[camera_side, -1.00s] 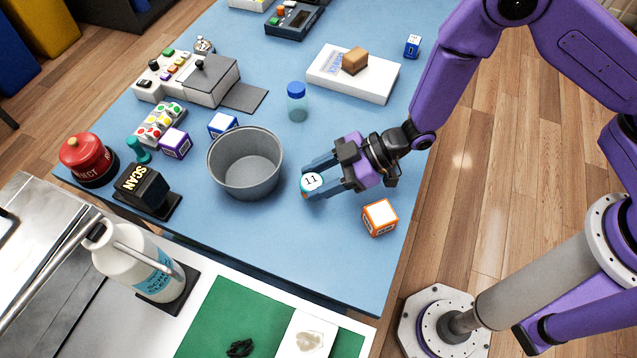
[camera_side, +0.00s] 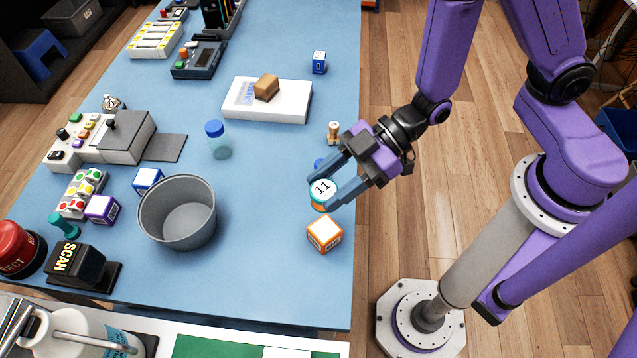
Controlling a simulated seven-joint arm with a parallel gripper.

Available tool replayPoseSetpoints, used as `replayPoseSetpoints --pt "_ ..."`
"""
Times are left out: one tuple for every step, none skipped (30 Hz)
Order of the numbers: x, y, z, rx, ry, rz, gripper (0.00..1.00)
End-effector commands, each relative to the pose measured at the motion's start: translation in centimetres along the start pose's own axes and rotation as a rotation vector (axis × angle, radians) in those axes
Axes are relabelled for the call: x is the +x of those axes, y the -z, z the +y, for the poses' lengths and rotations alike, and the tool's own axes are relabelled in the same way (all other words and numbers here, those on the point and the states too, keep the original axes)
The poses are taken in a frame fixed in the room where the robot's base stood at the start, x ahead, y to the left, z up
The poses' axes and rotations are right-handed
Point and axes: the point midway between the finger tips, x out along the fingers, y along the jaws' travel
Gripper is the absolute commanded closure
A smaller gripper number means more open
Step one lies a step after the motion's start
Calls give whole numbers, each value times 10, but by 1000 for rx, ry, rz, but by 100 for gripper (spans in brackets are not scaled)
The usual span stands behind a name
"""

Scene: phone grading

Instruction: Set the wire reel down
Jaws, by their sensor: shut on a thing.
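My gripper (camera_side: 328,188) is shut on a small round reel (camera_side: 321,189) with a white top marked 11, a teal rim and an orange band below; I take it to be the wire reel. It is near the right edge of the blue table, behind an orange-edged white cube (camera_side: 324,234). Whether its underside touches the table or hangs above it I cannot tell. The fingers hide part of the reel. A small blue thing (camera_side: 319,164) shows partly hidden behind the fingers.
A grey bowl (camera_side: 177,213) stands to the left, with clear blue table (camera_side: 262,180) between it and the gripper. A wooden peg-like thing (camera_side: 334,132) stands just behind the gripper. A blue-capped jar (camera_side: 217,140) and a white box (camera_side: 266,101) with a brown block stand farther back.

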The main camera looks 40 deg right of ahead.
Motion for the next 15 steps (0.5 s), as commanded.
replayPoseSetpoints --pt "-2 0 -1 0 -1 1 82" --pt "-2 0 -1 0 0 1 82" --pt "-2 1 0 -1 2 1 82" --pt "-3 1 0 -3 4 1 82" --pt "-2 2 2 -5 7 1 82" --pt "-2 3 4 -9 15 2 82" --pt "-2 4 6 -13 20 3 82" --pt "-2 4 8 -17 28 2 82" --pt "-2 5 12 -24 40 1 82" --pt "-2 6 16 -30 50 2 82" --pt "-3 7 20 -36 61 3 82" --pt "-4 7 25 -44 76 2 82" --pt "-4 7 28 -51 88 2 82" --pt "-5 8 32 -58 100 2 82" --pt "-7 7 37 -66 116 2 82"
